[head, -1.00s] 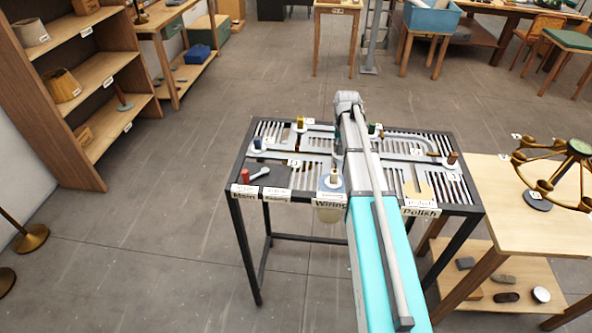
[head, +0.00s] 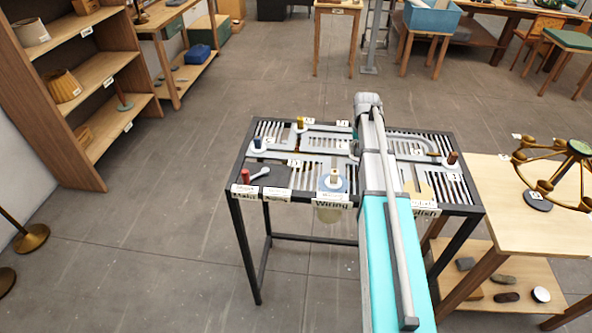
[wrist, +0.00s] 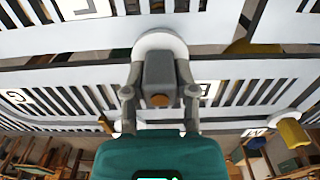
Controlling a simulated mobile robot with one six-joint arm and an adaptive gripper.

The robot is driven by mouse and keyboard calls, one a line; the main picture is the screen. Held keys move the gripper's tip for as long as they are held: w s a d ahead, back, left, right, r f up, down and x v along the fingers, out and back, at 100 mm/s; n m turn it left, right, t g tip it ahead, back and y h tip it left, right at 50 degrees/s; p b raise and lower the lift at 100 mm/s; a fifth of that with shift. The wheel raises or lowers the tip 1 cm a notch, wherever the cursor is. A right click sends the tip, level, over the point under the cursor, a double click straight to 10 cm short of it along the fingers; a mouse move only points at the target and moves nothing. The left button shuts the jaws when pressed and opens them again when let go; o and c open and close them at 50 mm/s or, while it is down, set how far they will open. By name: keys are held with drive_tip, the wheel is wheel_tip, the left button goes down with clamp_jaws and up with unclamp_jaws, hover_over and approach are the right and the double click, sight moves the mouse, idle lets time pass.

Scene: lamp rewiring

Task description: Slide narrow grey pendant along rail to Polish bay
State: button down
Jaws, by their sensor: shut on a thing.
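In the wrist view my gripper (wrist: 159,98) has its two fingers closed on the sides of a grey block-shaped piece with a brown end, the grey pendant (wrist: 158,68). A white round disc (wrist: 158,40) shows behind it, against the light rail plate (wrist: 80,77). The slotted rail table (head: 285,130) stands below the arm. The Polish label (head: 427,212) is on its front edge at the right, partly covered by my arm. The Wiring label (head: 331,204) is left of the arm.
A wooden bench (head: 535,225) adjoins on the right.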

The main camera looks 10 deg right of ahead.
drive_tip(key=shift+d, duration=0.15)
drive_tip(key=shift+s+d, duration=1)
drive_tip(key=shift+d, duration=2.15)
drive_tip(key=shift+s+d, duration=1.05)
drive_tip(key=shift+d, duration=2.05)
drive_tip(key=shift+s+d, duration=1)
drive_tip(key=shift+d, duration=2.15)
drive_tip(key=shift+s, duration=0.1)
drive_tip(key=shift+s+a, duration=0.75)
drive_tip(key=shift+s, duration=1.45)
drive_tip(key=shift+s+a, duration=0.7)
drive_tip(key=shift+s, duration=1.55)
drive_tip(key=shift+s+a, duration=0.75)
drive_tip(key=shift+s, duration=1.45)
drive_tip(key=shift+c, duration=1.6)
unclamp_jaws()
drive_tip(key=shift+w+d, duration=0.1)
drive_tip(key=shift+w, duration=0.1)
